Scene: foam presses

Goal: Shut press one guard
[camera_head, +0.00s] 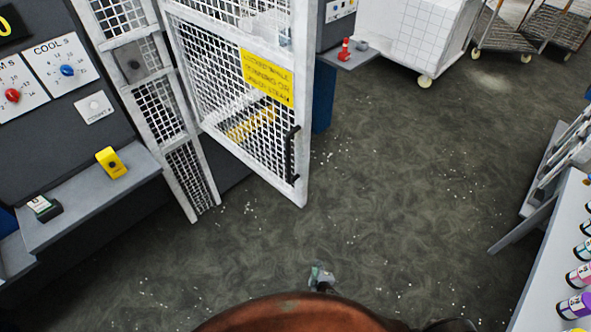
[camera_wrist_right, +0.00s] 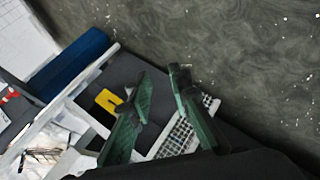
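The press guard (camera_head: 240,90) is a white-framed mesh door with a yellow warning sign (camera_head: 267,77). It stands swung open, out from the mesh side panel (camera_head: 165,110). A black upright handle (camera_head: 291,153) is near its free edge. My right gripper (camera_head: 322,278) shows small at the bottom centre of the head view, below the door and apart from it. In the right wrist view its two green fingers (camera_wrist_right: 162,78) are spread with nothing between them. White mesh (camera_wrist_right: 178,140) shows beyond the fingers there. My left gripper is not in view.
A grey shelf (camera_head: 90,195) at the left carries a yellow box (camera_head: 111,162). A small ledge (camera_head: 347,59) with a red cone (camera_head: 345,47) is behind the door. A table (camera_head: 548,300) with bottles stands at the right. The floor (camera_head: 400,170) between is clear apart from small white bits.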

